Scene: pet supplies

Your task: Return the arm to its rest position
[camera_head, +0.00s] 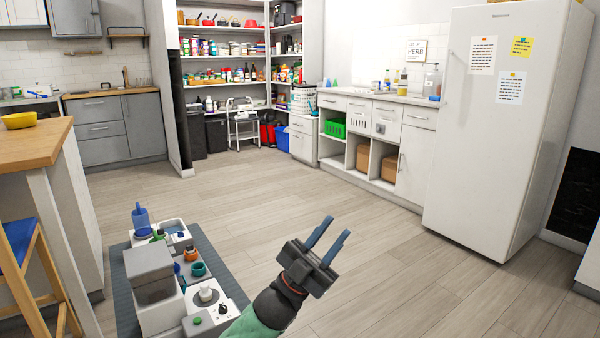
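On the mat are a grey-white box (152,272), a blue scoop-like item (141,216) and a teal cup (198,269). A wooden-topped counter (40,147) and stool (30,270) stand left. A white fridge (490,150) stands right. The wooden floor (390,270) between is clear.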

